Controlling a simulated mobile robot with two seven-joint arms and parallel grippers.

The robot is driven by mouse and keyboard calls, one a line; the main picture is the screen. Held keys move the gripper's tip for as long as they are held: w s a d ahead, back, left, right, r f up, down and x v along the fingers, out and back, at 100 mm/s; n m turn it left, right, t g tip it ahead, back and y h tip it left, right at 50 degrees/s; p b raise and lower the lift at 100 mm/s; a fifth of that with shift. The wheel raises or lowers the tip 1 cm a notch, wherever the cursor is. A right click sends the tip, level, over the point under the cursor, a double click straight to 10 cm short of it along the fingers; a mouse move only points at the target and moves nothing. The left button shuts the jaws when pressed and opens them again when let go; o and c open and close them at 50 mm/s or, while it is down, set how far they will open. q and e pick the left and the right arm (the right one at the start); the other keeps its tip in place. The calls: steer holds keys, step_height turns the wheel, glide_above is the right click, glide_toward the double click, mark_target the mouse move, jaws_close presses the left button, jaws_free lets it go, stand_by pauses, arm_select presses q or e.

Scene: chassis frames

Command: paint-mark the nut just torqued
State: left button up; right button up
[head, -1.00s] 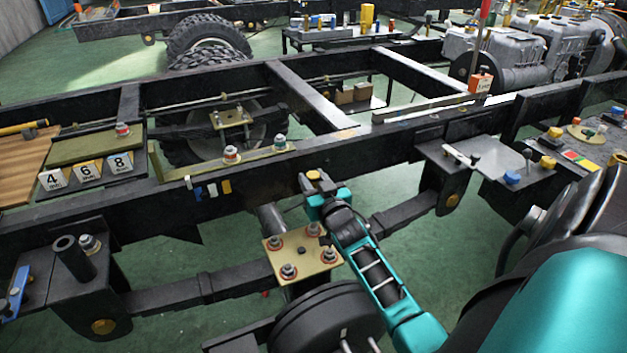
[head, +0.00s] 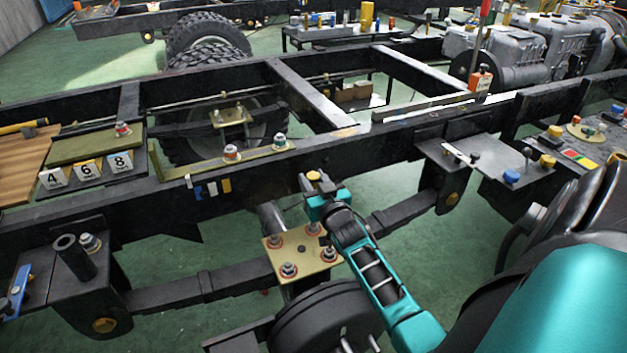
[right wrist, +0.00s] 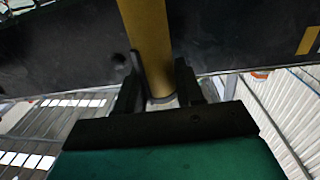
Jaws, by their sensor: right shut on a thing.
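A tan clamp plate (head: 301,252) sits on the near leaf spring. I cannot tell which was torqued, and no fresh paint mark can be made out. My right gripper (head: 314,190) is behind and above the plate, by the near frame rail. It is shut on a yellow cylinder, likely the paint marker; in the right wrist view the yellow cylinder (right wrist: 146,45) stands between the fingers. My left gripper is out of view.
The dark near frame rail (head: 390,143) runs behind my right gripper. A black drum (head: 325,318) lies in front of the plate. A dark upright socket (head: 73,257) stands at left. Blocks labelled 4, 6 and 8 (head: 87,172) stand on a tray at left.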

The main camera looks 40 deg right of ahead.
steer(key=shift+f+b, duration=0.3)
steer(key=shift+f, duration=0.1)
stand_by(0.8)
steer(key=shift+r, duration=0.1)
steer(key=shift+r+p, duration=0.95)
steer(key=shift+p, duration=0.15)
step_height(320, 180, up, 5)
steer(key=p, duration=0.5)
steer(key=shift+r, duration=0.15)
